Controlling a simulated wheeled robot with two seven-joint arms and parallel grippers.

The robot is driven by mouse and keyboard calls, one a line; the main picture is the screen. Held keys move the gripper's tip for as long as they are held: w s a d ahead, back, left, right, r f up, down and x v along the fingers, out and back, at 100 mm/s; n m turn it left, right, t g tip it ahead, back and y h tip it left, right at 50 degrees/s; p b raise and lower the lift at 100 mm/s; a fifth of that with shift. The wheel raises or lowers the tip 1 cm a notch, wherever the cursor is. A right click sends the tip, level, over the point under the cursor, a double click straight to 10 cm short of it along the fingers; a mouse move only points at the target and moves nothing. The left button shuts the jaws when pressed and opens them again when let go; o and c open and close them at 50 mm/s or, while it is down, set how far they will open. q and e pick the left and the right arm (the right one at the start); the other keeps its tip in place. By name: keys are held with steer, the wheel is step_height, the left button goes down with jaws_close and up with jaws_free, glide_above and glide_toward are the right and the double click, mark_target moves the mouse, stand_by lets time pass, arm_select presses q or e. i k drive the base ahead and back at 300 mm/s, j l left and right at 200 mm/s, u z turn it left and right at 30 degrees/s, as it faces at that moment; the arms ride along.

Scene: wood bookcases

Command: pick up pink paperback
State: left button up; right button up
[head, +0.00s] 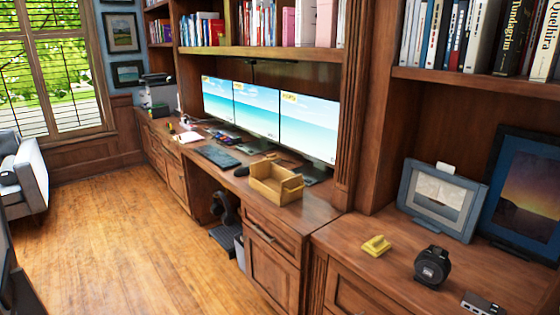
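Pink spines stand upright on the shelf above the monitors in the head view. One is a narrow pink book (289,26), and to its right is a wider pink book or box (305,22). I cannot tell which of them is the pink paperback, or whether either is a paperback. Other books stand close around them. Neither of my grippers is in view.
Three monitors (255,108) stand on the wooden desk (225,182), with a keyboard (217,156) and an open wooden box (275,184). Picture frames (442,200) and a black round object (432,267) sit at right. The wood floor (120,225) is clear at left.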

mark_target(289, 13)
steer(key=i+j+z, duration=0.15)
steer(key=i+j, duration=0.45)
steer(key=i+j+z, duration=0.2)
steer(key=i+j, duration=0.5)
steer(key=i+j+z, duration=0.15)
steer(key=i+j, duration=0.45)
steer(key=j, duration=0.2)
steer(key=i+j, duration=0.2)
steer(key=i+j+z, duration=0.1)
steer(key=j, duration=0.35)
steer(key=i+j+z, duration=0.1)
steer(key=j, duration=0.25)
steer(key=i+j, duration=0.25)
steer(key=i+j+z, duration=0.1)
steer(key=j, duration=0.35)
steer(key=i+j, duration=0.2)
steer(key=j, duration=0.15)
steer(key=i+j+z, duration=0.1)
steer(key=j, duration=0.25)
steer(key=i+j+z, duration=0.1)
steer(key=j, duration=0.25)
steer(key=i, duration=0.1)
